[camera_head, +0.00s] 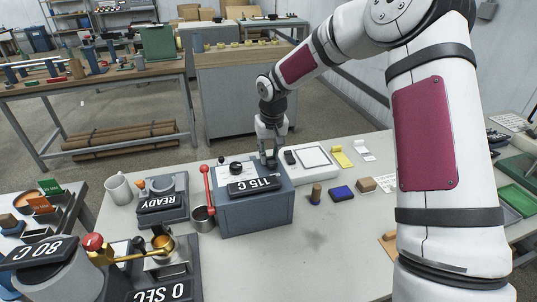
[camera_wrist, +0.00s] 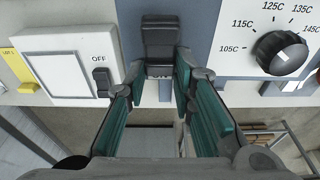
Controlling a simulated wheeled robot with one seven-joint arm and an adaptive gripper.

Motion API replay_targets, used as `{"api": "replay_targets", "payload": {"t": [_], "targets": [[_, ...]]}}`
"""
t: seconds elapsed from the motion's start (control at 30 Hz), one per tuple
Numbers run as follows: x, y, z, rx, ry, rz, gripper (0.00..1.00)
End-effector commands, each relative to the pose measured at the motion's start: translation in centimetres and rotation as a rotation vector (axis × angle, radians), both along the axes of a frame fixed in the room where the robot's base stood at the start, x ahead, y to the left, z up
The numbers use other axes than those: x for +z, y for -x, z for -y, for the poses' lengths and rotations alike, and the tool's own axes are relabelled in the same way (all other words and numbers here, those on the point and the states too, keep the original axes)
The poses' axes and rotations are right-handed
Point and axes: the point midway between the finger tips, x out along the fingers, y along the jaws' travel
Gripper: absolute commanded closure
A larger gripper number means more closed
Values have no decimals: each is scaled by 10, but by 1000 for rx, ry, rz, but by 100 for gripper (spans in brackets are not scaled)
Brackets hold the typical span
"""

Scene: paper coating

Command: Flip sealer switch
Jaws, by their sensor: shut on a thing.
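The sealer (camera_head: 245,212) is a blue-grey box on the table with a 115 C display, a black knob and a red-tipped lever. My gripper (camera_head: 268,162) points down at the right rear part of its top. In the wrist view, my gripper's teal-padded fingers (camera_wrist: 158,76) close around a black switch block (camera_wrist: 159,38) on the sealer's blue-grey face. The fingertips hide part of the block's sides. The temperature dial (camera_wrist: 281,53) is to the right, with marks including 105C to 145C. I cannot tell the switch's position.
A white square panel (camera_wrist: 56,62) with a small black switch (camera_wrist: 103,82) marked OFF lies left of the fingers in the wrist view. Around the sealer stand a metal cup (camera_head: 203,218), a READY unit (camera_head: 162,205) and a blue block (camera_head: 342,193). The front middle of the table is clear.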

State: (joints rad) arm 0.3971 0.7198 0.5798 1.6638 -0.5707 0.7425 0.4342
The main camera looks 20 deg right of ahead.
Motion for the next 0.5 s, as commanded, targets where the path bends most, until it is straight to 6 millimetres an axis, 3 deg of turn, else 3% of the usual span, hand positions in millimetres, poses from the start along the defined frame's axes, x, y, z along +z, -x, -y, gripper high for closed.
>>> {"api": "replay_targets", "payload": {"t": [0.2,0.23,0.3,0.5], "targets": [[1,-1,1,0,2,3,100],[1,-1,1,0,2,3,70],[1,-1,1,0,1,3,57],[1,0,1,0,1,3,57]]}}
